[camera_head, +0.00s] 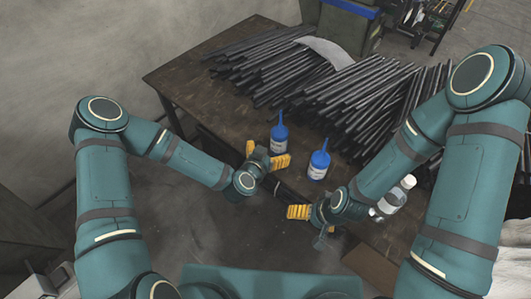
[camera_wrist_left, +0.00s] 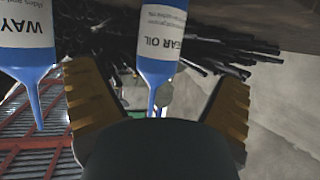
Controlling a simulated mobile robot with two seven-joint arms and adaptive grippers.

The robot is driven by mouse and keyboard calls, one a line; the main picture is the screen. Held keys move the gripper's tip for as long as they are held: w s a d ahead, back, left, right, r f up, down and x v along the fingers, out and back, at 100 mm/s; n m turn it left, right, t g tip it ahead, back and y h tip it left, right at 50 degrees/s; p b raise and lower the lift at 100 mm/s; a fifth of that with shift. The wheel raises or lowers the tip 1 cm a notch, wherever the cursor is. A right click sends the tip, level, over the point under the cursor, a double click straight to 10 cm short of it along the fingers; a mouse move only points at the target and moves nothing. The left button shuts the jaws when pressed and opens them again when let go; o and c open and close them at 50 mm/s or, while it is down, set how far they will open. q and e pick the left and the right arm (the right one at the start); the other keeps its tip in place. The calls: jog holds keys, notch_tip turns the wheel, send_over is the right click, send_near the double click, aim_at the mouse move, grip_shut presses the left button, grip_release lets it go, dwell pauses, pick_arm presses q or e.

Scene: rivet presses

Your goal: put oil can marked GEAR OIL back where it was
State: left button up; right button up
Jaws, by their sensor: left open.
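The GEAR OIL can (camera_wrist_left: 163,45), a blue bottle with a white label and a thin spout, stands upright on the dark table in the head view (camera_head: 279,140). The wrist view shows it upside down. My left gripper (camera_head: 267,155) is open at the can's near side, and in the wrist view the can lies between its two yellow fingers. I cannot tell whether they touch it. A similar can marked WAY (camera_wrist_left: 28,40) stands to its right in the head view (camera_head: 318,166). My right gripper (camera_head: 299,213) is nearer the table's front; its opening is unclear.
Piles of dark metal bars (camera_head: 345,105) cover the back of the table (camera_head: 190,75), with a pale sheet (camera_head: 326,51) on top. The table's left part is bare.

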pick_arm(q)
jog(key=s+a+f+n+g, duration=0.2)
jog(key=s+g, duration=0.3)
jog(key=s, duration=0.4)
jog(key=s+a+f+n+g, duration=0.3)
jog(key=s+a+g, duration=0.2)
jog(key=s, duration=0.5)
jog(key=shift+f+n+g+y, duration=0.25)
jog(key=shift+n+g+y, duration=0.15)
jog(key=shift+g, duration=0.1)
